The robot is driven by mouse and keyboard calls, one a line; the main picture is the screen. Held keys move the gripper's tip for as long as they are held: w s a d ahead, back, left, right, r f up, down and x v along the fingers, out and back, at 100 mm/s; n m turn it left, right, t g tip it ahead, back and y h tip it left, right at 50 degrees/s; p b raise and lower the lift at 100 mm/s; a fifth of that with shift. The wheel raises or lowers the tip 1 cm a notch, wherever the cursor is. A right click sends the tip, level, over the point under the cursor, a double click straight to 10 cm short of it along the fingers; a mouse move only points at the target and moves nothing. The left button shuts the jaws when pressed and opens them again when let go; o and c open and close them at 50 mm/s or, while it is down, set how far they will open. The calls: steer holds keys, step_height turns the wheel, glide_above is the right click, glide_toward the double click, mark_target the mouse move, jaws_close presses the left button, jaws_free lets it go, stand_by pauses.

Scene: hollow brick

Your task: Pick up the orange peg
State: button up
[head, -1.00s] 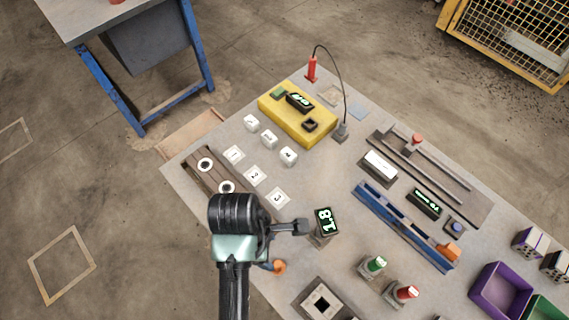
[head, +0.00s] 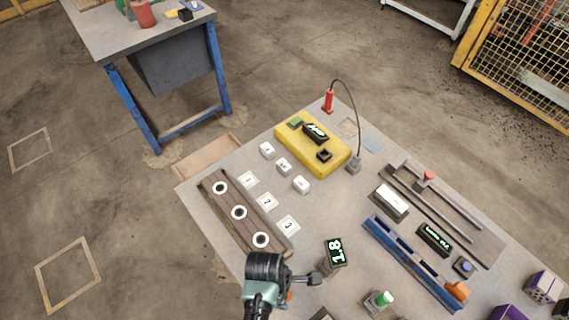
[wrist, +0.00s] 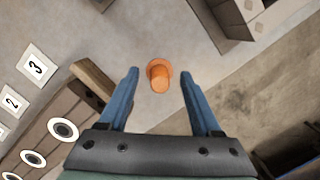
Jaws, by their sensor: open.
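The orange peg (wrist: 159,77) stands on the grey table in the wrist view, ahead of and between my gripper's two blue fingers. It appears as a round orange piece with a wider rim behind it. My gripper (wrist: 159,74) is open and empty, with a finger on each side of the peg and clear space between. In the head view my gripper and wrist (head: 268,270) are at the lower middle, over the table's near edge. There, only a small bit of orange (head: 290,295) shows beside the wrist; the rest is hidden.
A brown rail with several white-ringed holes (head: 239,212) lies left of my wrist. Numbered tiles (head: 267,202) lie beyond it. A small display (head: 336,252) reading 1.8 stands to the right, near the wrist. A blue rail (head: 405,258) lies farther right.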

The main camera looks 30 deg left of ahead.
steer(key=shift+c, duration=0.2)
jaws_close()
stand_by(0.4)
